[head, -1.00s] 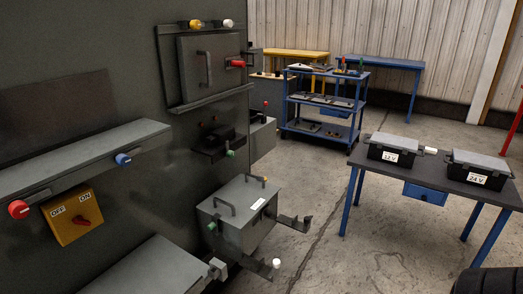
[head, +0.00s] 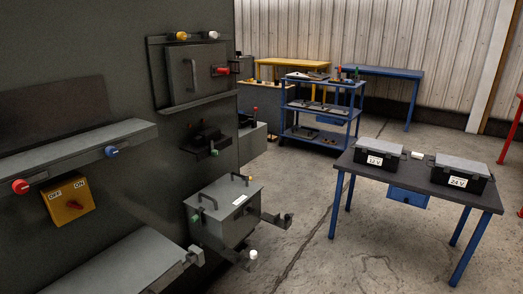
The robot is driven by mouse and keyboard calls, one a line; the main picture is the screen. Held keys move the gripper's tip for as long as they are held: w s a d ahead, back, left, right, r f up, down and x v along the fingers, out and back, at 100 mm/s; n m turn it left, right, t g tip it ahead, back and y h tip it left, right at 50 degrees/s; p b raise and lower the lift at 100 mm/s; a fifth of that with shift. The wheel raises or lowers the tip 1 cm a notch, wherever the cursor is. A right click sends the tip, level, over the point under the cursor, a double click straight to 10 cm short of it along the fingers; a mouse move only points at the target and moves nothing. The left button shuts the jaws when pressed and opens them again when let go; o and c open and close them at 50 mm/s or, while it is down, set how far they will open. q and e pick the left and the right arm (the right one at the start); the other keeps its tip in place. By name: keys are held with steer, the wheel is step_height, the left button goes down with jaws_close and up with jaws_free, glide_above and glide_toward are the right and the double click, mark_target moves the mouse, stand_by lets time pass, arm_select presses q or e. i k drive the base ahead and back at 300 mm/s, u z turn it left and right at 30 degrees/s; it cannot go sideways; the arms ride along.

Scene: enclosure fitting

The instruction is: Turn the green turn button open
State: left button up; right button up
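Two small green knobs show in the head view. One green knob (head: 196,219) is on the left part of the front of a grey lidded box (head: 222,226) low on the dark wall. The other green knob (head: 214,153) is at the front of a small dark shelf above that box. Both are too small to tell which way they are turned. The box has dark handles and a white label, and its lid looks down. Neither of my grippers is in view.
A grey ledge (head: 70,151) with red and blue knobs juts from the wall at left, above a yellow OFF/ON switch (head: 68,202). Brackets (head: 277,219) stick out beside the grey box. A table (head: 400,174) with two black cases stands right; the floor between is clear.

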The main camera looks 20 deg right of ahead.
mark_target(215, 153)
steer(key=z, duration=0.4)
steer(key=i, duration=0.5)
steer(key=u, duration=0.5)
steer(key=k, duration=0.9)
steer(key=z, duration=0.95)
steer(key=i, duration=0.8)
steer(key=u, duration=0.45)
steer(key=i, duration=0.9)
steer(key=u, duration=0.85)
